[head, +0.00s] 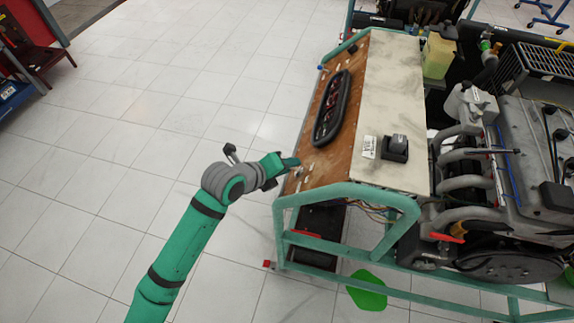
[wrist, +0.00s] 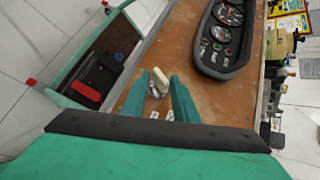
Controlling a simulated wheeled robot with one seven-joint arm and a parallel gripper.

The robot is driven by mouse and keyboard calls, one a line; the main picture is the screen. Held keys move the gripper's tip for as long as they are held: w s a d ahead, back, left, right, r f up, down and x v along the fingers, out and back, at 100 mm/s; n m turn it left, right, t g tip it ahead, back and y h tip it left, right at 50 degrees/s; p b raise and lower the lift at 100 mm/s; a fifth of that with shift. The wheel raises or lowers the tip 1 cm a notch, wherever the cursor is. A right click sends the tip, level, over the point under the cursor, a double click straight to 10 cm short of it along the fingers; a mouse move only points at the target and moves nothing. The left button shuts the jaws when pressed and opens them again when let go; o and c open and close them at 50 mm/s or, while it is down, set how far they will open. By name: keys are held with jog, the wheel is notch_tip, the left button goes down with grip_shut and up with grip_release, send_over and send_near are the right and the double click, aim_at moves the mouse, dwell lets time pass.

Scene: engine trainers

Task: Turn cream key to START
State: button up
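The cream key (wrist: 160,77) sits in a round switch on the brown wooden panel (wrist: 200,92), with small white labels beside it. In the wrist view my gripper (wrist: 158,92) is open. One teal finger is on each side of the key, with a gap to each. The key shows at about the level of the fingertips, and I cannot tell whether it is between them in depth. In the head view my gripper (head: 283,164) is at the panel's left face, near its lower end. The key cannot be made out clearly there.
A black gauge cluster (wrist: 226,36) is on the panel to the right of the key. A green frame (head: 345,192) surrounds the trainer, with an engine (head: 500,190) at right. A black and red battery (wrist: 98,80) sits below. Open tiled floor lies left.

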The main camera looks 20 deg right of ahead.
jog(key=shift+a, duration=0.1)
jog(key=v, duration=1)
jog(key=shift+a+r, duration=0.25)
jog(key=shift+s+d, duration=0.1)
jog(key=shift+s, duration=0.05)
